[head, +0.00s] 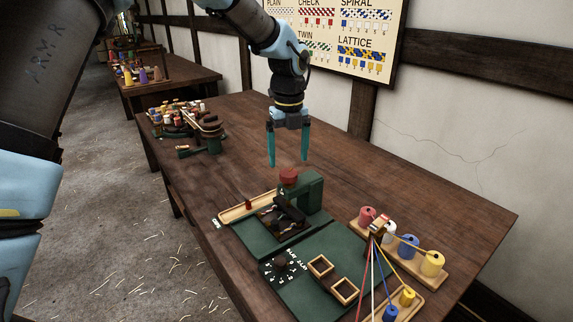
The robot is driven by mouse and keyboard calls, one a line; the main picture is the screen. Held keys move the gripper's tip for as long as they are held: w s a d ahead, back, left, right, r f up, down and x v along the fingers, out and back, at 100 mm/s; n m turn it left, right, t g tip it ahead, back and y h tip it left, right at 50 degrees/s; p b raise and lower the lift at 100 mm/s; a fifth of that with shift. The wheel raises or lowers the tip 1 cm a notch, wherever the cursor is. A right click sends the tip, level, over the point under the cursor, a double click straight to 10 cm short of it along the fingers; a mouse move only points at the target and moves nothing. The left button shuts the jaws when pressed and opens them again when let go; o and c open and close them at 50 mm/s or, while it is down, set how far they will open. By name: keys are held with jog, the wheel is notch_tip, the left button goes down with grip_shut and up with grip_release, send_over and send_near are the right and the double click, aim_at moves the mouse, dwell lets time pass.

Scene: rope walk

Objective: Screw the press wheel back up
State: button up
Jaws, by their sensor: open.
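A green press (312,190) stands on the wooden table with a red round wheel or knob (289,175) on its top, which I take as the press wheel. My gripper (287,163) has two long teal fingers pointing down, spread apart, with nothing between them. In the head view the fingertips show just above the red wheel. I cannot tell how close they are to it in depth. Dark metal parts (286,214) sit in front of the press, above its green base. How far the wheel is screwed down cannot be read from this view.
A wooden tray (235,213) lies left of the press. A green board with a dial (279,266) and small wooden frames (320,265) lies in front. Thread spools (408,246) with taut coloured strands stand at right. Another rack (205,135) is at back left.

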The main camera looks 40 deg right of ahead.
aim_at(289, 173)
jog(key=shift+f+p, duration=0.45)
jog(key=shift+f, duration=1.8)
jog(key=c, duration=1.4)
